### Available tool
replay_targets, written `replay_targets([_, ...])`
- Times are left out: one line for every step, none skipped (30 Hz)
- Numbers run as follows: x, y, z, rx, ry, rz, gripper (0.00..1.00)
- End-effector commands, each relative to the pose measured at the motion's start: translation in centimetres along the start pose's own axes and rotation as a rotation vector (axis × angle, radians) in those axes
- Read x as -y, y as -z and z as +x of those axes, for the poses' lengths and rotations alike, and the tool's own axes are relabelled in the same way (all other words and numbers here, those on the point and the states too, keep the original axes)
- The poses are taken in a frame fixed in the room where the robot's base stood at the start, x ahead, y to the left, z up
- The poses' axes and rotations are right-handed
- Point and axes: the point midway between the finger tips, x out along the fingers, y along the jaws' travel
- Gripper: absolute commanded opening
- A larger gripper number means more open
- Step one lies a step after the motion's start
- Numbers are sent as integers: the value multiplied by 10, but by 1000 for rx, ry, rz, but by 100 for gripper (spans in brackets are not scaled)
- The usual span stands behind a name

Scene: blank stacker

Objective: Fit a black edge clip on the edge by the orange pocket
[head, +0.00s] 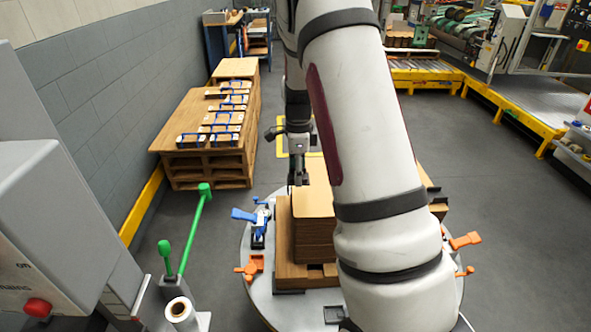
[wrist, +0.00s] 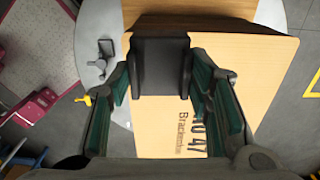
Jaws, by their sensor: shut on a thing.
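My gripper (head: 298,180) points down at the left back edge of the cardboard stack (head: 313,205) on the round table. In the wrist view my gripper (wrist: 163,58) is shut on a black edge clip (wrist: 161,75), a dark block between its green-padded fingers. The clip lies over the printed top sheet (wrist: 245,75); whether it touches or grips the sheet's edge I cannot tell. An orange fitting (head: 251,267) stands at the table's left front, and another orange fitting (head: 464,240) is at the right. Which of these marks the orange pocket is unclear. My arm hides part of the stack.
A blue clamp (head: 253,220) stands left of the stack, close to my gripper. Green-knobbed levers (head: 203,205) rise left of the table. A wooden pallet stack (head: 190,168) with small boxes stands at back left.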

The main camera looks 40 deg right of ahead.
Motion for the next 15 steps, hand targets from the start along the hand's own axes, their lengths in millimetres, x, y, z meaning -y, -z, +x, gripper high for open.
replay_targets([0, 0, 6, 0, -2, 0, 22])
replay_targets([0, 0, 9, 0, -1, 0, 22])
replay_targets([0, 0, 12, 0, -1, 0, 22])
replay_targets([0, 0, 14, 0, -1, 0, 22])
replay_targets([0, 0, 17, 0, -1, 0, 22])
replay_targets([0, 0, 20, 0, -1, 0, 22])
replay_targets([0, 0, 22, 0, -1, 0, 22])
replay_targets([0, 0, 25, 0, -1, 0, 22])
replay_targets([0, 0, 28, 0, -1, 0, 22])
replay_targets([0, 0, 31, 0, 0, -1, 22])
replay_targets([0, 0, 33, 0, 0, -1, 22])
replay_targets([0, 0, 36, 0, -1, -1, 22])
replay_targets([0, 0, 39, 0, -1, -1, 22])
replay_targets([0, 0, 41, 0, -2, -1, 22])
replay_targets([0, 0, 45, 0, -2, -2, 22])
